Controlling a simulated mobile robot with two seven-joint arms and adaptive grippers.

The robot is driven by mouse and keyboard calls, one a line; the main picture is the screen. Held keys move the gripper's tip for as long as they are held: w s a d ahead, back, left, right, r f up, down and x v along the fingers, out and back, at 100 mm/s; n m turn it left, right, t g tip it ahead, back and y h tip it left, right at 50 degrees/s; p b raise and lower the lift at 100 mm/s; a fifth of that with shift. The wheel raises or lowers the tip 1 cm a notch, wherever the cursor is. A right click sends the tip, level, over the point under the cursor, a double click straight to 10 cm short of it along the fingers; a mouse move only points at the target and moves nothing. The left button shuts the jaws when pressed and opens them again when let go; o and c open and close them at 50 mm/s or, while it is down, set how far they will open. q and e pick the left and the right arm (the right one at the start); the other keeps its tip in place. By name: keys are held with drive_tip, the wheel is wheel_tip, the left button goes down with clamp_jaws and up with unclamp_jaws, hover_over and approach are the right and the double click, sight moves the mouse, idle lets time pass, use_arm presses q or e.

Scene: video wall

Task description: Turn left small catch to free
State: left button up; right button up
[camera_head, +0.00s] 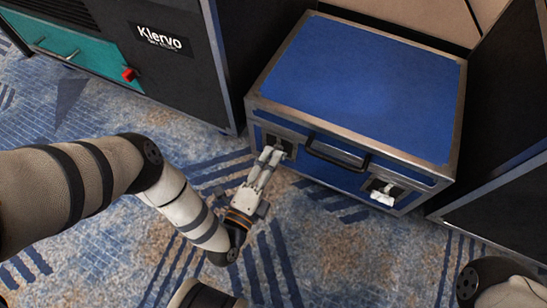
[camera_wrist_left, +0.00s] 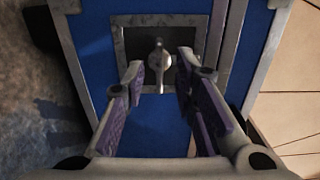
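The blue flight case (camera_head: 365,78) with metal edges stands on the carpet, its front facing me. The left small catch (camera_wrist_left: 160,62) is a grey metal knob with a lever hanging down in a recessed dark plate. In the head view the fingers largely cover this catch. My left gripper (camera_head: 271,154) reaches the front of the case at the left catch. In the left wrist view the gripper (camera_wrist_left: 161,72) is open, with the catch between its purple-padded fingertips and a visible gap on each side. My right gripper is not in view.
A black handle (camera_head: 338,157) sits on the case front, right of the left catch. A right catch (camera_head: 384,192) with a pale lever is farther right. Dark cabinets stand on both sides; the left one has a Klervo label (camera_head: 161,39) and a red knob (camera_head: 129,74).

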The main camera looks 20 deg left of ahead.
use_arm(q)
drive_tip(key=shift+w, duration=0.85)
drive_tip(key=shift+c, duration=0.2)
clamp_jaws()
